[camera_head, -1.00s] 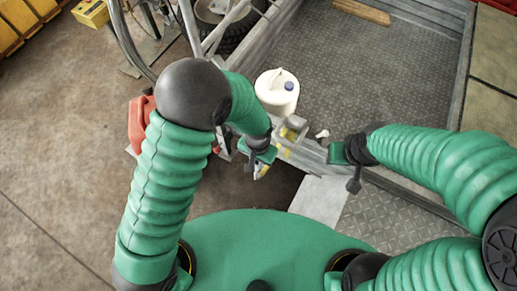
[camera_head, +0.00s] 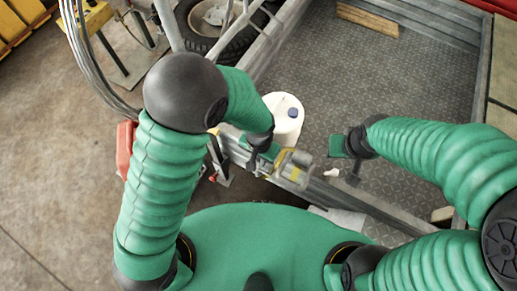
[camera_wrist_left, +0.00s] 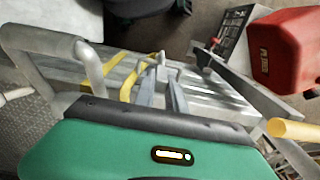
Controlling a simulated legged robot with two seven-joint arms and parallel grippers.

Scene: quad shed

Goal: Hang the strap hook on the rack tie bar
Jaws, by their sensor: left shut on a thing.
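My left gripper (camera_head: 266,154) is low over a grey metal rail, in front of the white jug. In the left wrist view its two narrow fingers (camera_wrist_left: 162,88) close on a small grey metal piece, which seems to be the strap hook (camera_wrist_left: 161,60). Yellow strap parts (camera_wrist_left: 134,80) lie beside the fingers, and a yellow and grey piece (camera_head: 293,168) shows just right of the gripper in the head view. A bent grey tube (camera_wrist_left: 88,62) stands left of the fingers; I cannot tell whether it is the tie bar. My right gripper (camera_head: 341,147) hangs over the bed; its jaws are unclear.
A white jug (camera_head: 286,117) with a blue cap stands behind my left gripper. A red can (camera_wrist_left: 288,52) is to the right in the wrist view. Grey tubes (camera_head: 88,60) and a wheel (camera_head: 213,22) are at upper left. The tread-plate bed (camera_head: 375,90) is mostly clear.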

